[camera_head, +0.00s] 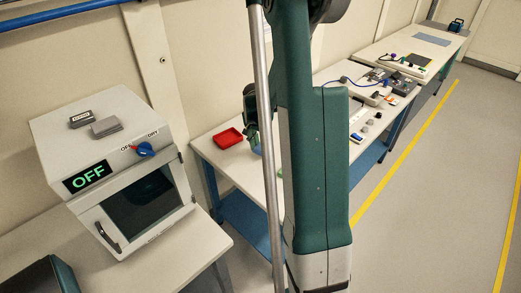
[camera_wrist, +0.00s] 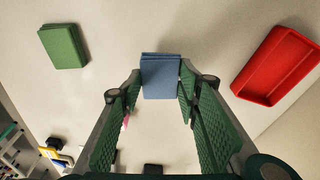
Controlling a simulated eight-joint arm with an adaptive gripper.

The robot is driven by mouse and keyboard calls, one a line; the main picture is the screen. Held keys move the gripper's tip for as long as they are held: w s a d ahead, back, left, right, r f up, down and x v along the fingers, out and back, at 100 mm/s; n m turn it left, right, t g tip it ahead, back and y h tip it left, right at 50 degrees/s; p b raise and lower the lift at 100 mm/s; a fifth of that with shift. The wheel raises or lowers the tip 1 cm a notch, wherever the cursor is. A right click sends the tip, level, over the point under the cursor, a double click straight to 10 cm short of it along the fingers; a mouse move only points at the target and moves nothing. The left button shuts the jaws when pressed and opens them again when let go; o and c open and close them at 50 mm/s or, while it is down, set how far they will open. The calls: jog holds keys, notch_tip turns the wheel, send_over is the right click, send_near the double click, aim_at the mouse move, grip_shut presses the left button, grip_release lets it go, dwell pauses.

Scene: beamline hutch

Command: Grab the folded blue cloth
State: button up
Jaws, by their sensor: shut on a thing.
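The folded blue cloth (camera_wrist: 161,75) is in the wrist view, a small flat stack with layered edges. My gripper (camera_wrist: 160,92) has its two green padded fingers on either side of it, and the fingertips are closed on its left and right edges. A soft shadow lies on the pale table beside the cloth; I cannot tell whether it is clear of the surface. In the head view my arm hides most of the gripper (camera_head: 251,110), and only a small patch of blue shows beside the arm.
A red tray (camera_wrist: 243,86) lies to the right in the wrist view; the head view shows it too (camera_head: 228,146). A green folded piece (camera_wrist: 63,46) lies at the left. A white oven-like box (camera_head: 101,142) reading OFF stands on the nearer table. Small items occupy the tables beyond.

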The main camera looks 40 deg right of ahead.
aim_at(261, 147)
jog(key=shift+r+p, duration=0.4)
jog(key=shift+r, duration=2.75)
